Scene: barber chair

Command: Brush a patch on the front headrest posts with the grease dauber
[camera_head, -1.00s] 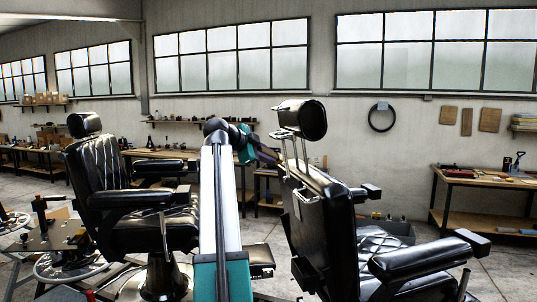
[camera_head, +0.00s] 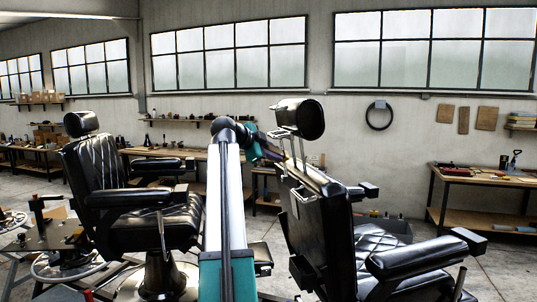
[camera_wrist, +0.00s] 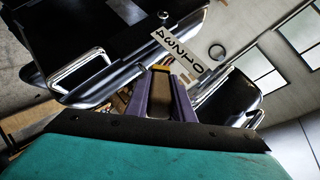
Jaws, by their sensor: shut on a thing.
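The front chair's black headrest (camera_head: 300,119) stands on thin chrome posts (camera_head: 292,148) above its backrest, at the middle right of the head view. My gripper (camera_head: 270,150) is at the height of the posts and overlaps them in that view; I cannot tell whether anything touches. In the wrist view my purple-fingered gripper (camera_wrist: 161,92) is shut on a brown thing with a yellow end, seemingly the grease dauber (camera_wrist: 160,69). Its brush tip is not clear. Black parts with chrome edges (camera_wrist: 85,75) lie beyond the fingers. No grease patch can be made out.
A white strip with digits (camera_wrist: 178,52) shows beyond the fingers in the wrist view. A second black barber chair (camera_head: 135,205) stands left of my arm. The front chair's armrest (camera_head: 420,255) juts right. A workbench (camera_head: 480,178) stands at the right wall.

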